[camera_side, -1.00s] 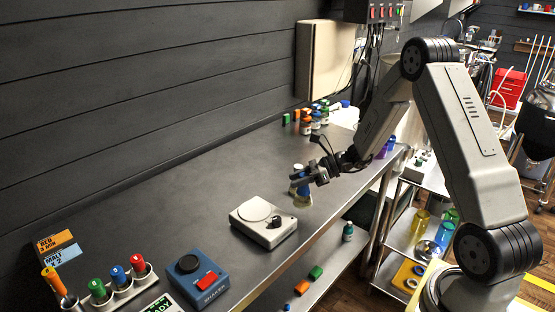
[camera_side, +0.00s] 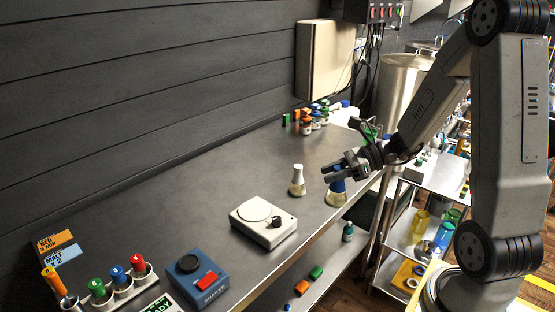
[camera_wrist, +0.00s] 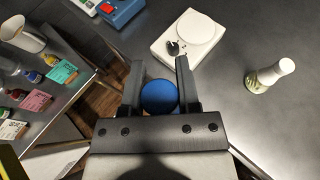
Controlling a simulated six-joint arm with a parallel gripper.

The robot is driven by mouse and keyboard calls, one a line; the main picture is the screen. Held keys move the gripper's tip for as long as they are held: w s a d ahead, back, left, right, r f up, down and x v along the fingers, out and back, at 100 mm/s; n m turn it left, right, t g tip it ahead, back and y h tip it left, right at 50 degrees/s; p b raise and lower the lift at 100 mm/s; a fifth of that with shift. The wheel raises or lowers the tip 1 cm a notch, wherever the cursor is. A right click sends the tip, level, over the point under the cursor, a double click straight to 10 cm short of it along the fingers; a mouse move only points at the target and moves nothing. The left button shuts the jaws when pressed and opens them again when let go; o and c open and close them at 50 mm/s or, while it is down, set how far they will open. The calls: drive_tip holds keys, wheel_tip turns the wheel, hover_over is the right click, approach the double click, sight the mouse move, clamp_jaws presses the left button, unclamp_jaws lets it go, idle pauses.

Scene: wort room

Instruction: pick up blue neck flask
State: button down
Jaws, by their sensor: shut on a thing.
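The blue neck flask (camera_side: 336,194) is near the bench's front edge in the side view, with a pale body below its blue neck. My gripper (camera_side: 342,172) is shut on its neck. In the wrist view the round blue top (camera_wrist: 158,97) sits between the two fingers of my gripper (camera_wrist: 159,84). Most of the flask body is hidden there. I cannot tell whether its base touches the bench. A white-necked flask (camera_side: 297,182) stands upright to the left of my gripper; it also shows in the wrist view (camera_wrist: 268,76).
A white device with a round plate and black knob (camera_side: 263,222) stands on the bench (camera_side: 190,205). A blue shaker with a red button (camera_side: 198,278) and a rack of capped tubes (camera_side: 118,288) are at front left. Small bottles (camera_side: 312,116) stand at the back.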

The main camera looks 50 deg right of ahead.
drive_tip(key=shift+s+a+r, duration=0.15)
drive_tip(key=shift+s+r, duration=0.05)
drive_tip(key=shift+s, duration=0.35)
idle(0.4)
drive_tip(key=shift+w, duration=0.5)
drive_tip(key=w+a+n+g+y, duration=0.1)
drive_tip(key=w+a, duration=0.2)
drive_tip(key=w, duration=0.3)
drive_tip(key=w+a+f+n+g+y, duration=0.1)
drive_tip(key=w+a+n+g, duration=0.1)
drive_tip(key=w, duration=0.5)
drive_tip(key=w+a+n+g, duration=0.1)
drive_tip(key=w+a, duration=0.3)
drive_tip(key=w, duration=0.2)
drive_tip(key=shift+w+f+n+g+y, duration=0.2)
drive_tip(key=shift+n+g+y, duration=0.1)
drive_tip(key=shift+y, duration=0.1)
drive_tip(key=shift+f, duration=2.8)
drive_tip(key=shift+f, duration=0.65)
